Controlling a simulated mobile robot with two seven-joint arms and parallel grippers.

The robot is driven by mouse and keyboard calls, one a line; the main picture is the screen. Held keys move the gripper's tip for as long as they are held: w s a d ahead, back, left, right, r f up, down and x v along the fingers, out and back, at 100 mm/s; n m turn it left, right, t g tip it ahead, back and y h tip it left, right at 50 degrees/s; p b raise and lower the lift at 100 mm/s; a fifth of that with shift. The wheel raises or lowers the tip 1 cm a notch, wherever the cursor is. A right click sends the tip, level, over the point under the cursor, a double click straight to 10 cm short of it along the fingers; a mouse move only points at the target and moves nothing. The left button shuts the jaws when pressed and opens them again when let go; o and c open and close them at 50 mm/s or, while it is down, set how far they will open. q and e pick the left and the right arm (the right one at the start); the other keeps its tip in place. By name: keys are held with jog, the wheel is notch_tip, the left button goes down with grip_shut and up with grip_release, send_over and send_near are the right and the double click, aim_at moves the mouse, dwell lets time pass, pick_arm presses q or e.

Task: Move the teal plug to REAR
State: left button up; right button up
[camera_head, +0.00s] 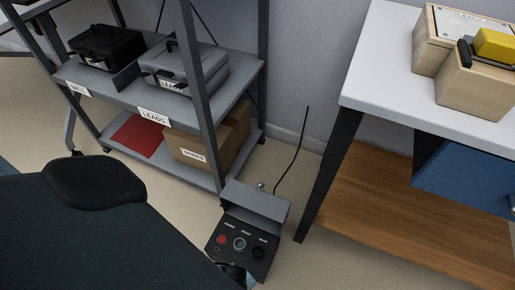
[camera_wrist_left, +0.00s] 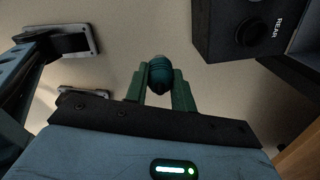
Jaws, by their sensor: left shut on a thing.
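My left gripper (camera_wrist_left: 160,85) is shut on the teal plug (camera_wrist_left: 160,72), which sits between its green fingers in the left wrist view. A dark box with a white REAR label (camera_wrist_left: 278,28) and a round black socket (camera_wrist_left: 252,32) is at the upper right there, apart from the plug. In the head view, the grey speaker-test box (camera_head: 240,245) stands low in the middle. Its sloped panel has a red round part (camera_head: 221,239), a ringed one and a black one; their small labels are unreadable. The plug cannot be made out there. My right gripper is not in view.
A grey shelf rack (camera_head: 190,110) with cases and a cardboard box (camera_head: 200,142) stands behind the box. A white-topped table (camera_head: 385,70) with wooden boxes is at the right, with a wooden lower shelf (camera_head: 400,215). A black cable (camera_head: 293,155) rises behind the box.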

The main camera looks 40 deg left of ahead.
pick_arm(q)
jog(key=shift+w+d+r, duration=0.1)
jog(key=shift+w+d, duration=0.05)
jog(key=shift+d, duration=0.4)
jog(key=shift+w+d+r, duration=0.1)
jog(key=shift+w+d, duration=0.05)
jog(key=shift+d, duration=0.4)
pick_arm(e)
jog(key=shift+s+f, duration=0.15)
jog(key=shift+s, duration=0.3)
